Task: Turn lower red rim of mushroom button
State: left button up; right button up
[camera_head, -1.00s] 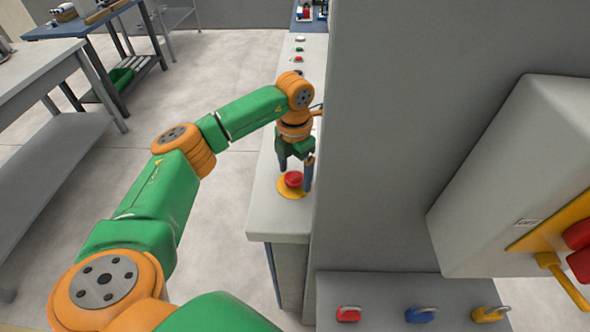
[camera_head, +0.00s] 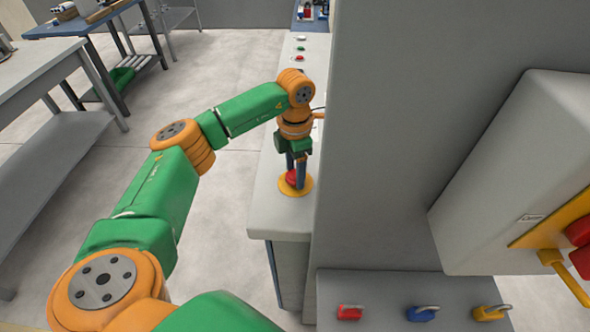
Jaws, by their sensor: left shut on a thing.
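The red mushroom button (camera_head: 291,178) sits on a yellow round base (camera_head: 291,192) near the front end of the grey counter. My left gripper (camera_head: 296,178) points down over it, its two dark fingers at the button's sides and partly covering it. The gripper is shut on the red button. Its fingertips are low, close to the yellow base. Which part of the rim they touch is too small to tell. My right gripper is not in view.
A tall grey panel (camera_head: 375,130) stands right beside the counter (camera_head: 275,215). A grey box with a yellow plate (camera_head: 545,235) is at right. Red, blue and yellow padlocks (camera_head: 422,313) lie on a lower shelf. More buttons (camera_head: 300,50) are farther along the counter.

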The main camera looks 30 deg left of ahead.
pick_arm(q)
jog(key=shift+m, duration=1.4)
jog(key=o, duration=1.4)
notch_tip(320, 180, up, 7)
jog(key=shift+w+f+b, duration=0.1)
jog(key=shift+f+b, duration=0.1)
jog(key=shift+b, duration=0.55)
jog(key=shift+d+r, duration=0.1)
jog(key=shift+r, duration=0.1)
